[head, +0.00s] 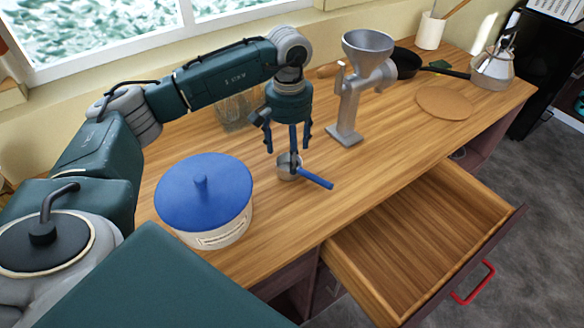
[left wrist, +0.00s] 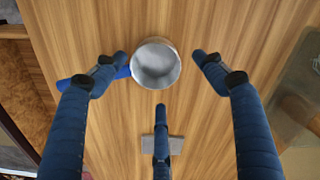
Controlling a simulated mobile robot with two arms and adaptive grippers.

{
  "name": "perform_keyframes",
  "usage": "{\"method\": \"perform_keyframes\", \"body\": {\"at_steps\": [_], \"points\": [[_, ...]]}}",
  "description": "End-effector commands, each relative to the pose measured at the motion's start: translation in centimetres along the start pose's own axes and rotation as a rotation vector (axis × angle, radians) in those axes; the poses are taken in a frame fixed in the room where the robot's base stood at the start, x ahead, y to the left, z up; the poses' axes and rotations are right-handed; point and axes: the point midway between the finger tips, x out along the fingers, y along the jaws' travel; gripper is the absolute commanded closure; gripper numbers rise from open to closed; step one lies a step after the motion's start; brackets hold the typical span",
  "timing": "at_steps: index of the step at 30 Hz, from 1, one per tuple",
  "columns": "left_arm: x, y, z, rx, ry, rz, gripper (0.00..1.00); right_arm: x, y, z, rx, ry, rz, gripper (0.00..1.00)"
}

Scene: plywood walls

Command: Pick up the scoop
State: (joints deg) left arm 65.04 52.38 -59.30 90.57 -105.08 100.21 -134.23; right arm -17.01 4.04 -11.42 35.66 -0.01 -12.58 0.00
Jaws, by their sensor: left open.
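The scoop (head: 316,180) has a small round metal cup and a blue handle. It sits on the wooden counter, and the handle points right toward the front edge in the head view. In the left wrist view the cup (left wrist: 155,65) opens toward the camera. My left gripper (head: 290,142) points down just above the scoop. It is open, with its three fingers spread around the cup (left wrist: 157,78). One finger partly covers the blue handle in the wrist view. I see no grip on the scoop. My right gripper is out of view.
A blue-lidded canister (head: 205,198) stands left of the scoop. A metal grinder (head: 350,100) stands behind it to the right. An open, empty drawer (head: 420,240) juts out at the front. A kettle (head: 493,70), round board (head: 445,102) and pan (head: 407,64) are farther right.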

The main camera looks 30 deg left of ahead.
Motion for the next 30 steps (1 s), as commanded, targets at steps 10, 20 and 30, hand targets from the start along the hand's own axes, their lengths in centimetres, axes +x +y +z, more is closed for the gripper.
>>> {"method": "perform_keyframes", "body": {"at_steps": [10, 20, 30], "points": [[3.9, 0.1, 0.0, 0.001, -0.002, 0.0, 0.29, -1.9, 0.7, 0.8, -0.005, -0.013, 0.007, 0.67], [3.9, 0.1, -0.1, 0.001, -0.001, 0.0, 0.57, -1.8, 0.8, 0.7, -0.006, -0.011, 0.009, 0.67], [3.9, 0.1, -0.1, 0.001, 0.0, 0.0, 0.78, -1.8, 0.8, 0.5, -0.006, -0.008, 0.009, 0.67]]}}
